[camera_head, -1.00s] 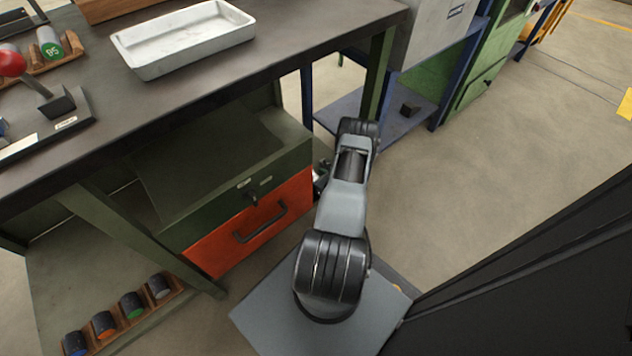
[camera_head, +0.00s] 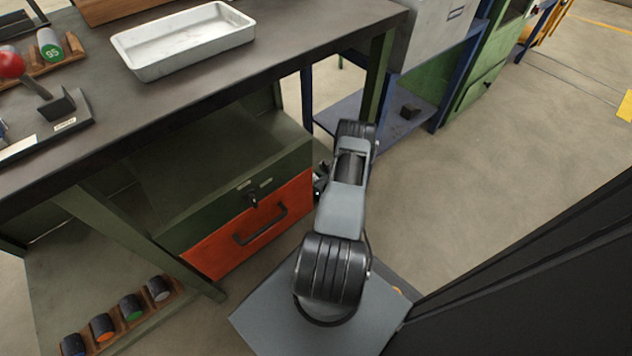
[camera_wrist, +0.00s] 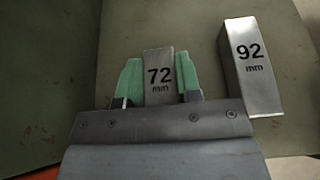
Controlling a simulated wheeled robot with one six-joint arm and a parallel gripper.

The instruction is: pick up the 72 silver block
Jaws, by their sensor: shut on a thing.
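The silver block marked 72 mm (camera_wrist: 159,72) shows in the wrist view between the two green fingers of my gripper (camera_wrist: 160,80). My gripper is shut on it, one finger at each side. The block's lower end is hidden behind the gripper body. I cannot tell whether the block touches the green surface behind it. In the head view the block is not visible, and my gripper is mostly hidden behind my arm, beside the right end of the green and orange cabinet.
A silver block marked 92 mm (camera_wrist: 249,68) stands close to the right of my gripper. Under the bench is a cabinet with an orange drawer (camera_head: 225,243). A white tray (camera_head: 185,60) sits on the bench top. Open floor (camera_head: 480,190) lies to the right.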

